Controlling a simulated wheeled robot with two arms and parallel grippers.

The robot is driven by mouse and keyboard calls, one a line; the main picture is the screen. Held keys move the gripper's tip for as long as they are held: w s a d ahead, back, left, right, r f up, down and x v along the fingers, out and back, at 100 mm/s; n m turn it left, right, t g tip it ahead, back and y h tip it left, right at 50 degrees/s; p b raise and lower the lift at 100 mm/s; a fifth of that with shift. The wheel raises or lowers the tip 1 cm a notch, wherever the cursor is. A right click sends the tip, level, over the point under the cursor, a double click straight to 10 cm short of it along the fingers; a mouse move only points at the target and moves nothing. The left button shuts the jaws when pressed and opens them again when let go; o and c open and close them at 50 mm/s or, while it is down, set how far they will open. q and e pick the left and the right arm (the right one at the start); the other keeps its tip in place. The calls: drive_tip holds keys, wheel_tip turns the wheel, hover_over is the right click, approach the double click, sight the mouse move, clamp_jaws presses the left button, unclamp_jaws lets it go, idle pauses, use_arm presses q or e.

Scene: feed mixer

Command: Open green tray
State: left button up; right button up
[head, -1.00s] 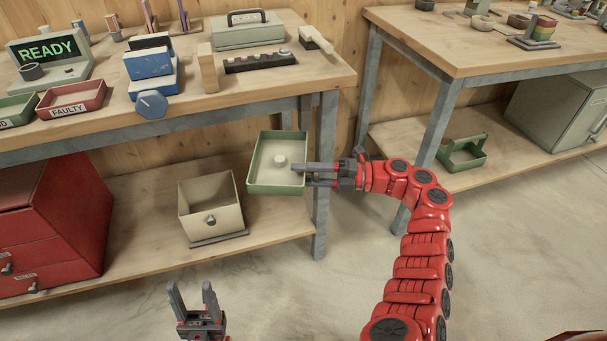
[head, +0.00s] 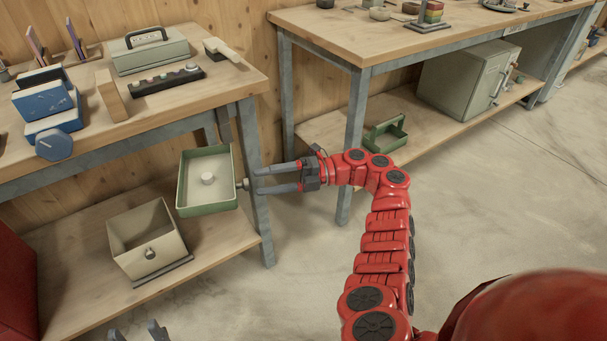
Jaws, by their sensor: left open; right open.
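The green tray (head: 207,211) has green outer walls and a pale inside. It juts out below the left workbench top and is open at the top, with a small pale round piece (head: 208,178) inside. A small knob (head: 243,184) sticks out from its right side. My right gripper (head: 257,179) is open and empty just right of the knob, its fingers pointing left at it. My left gripper (head: 138,333) is open at the bottom edge, mostly cut off, with only its fingertips showing.
A cream bin (head: 127,254) with a front knob stands on the lower shelf, left of the tray. A grey bench leg (head: 258,190) is close behind my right fingers. A green carrier (head: 370,143) and grey cabinet (head: 450,85) stand under the right bench. The floor is clear.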

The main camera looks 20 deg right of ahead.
drive_tip(key=s+d+b, duration=0.1)
drive_tip(key=d+b, duration=0.3)
drive_tip(key=d, duration=0.5)
drive_tip(key=shift+d, duration=0.25)
drive_tip(key=shift+s, duration=0.15)
idle(0.5)
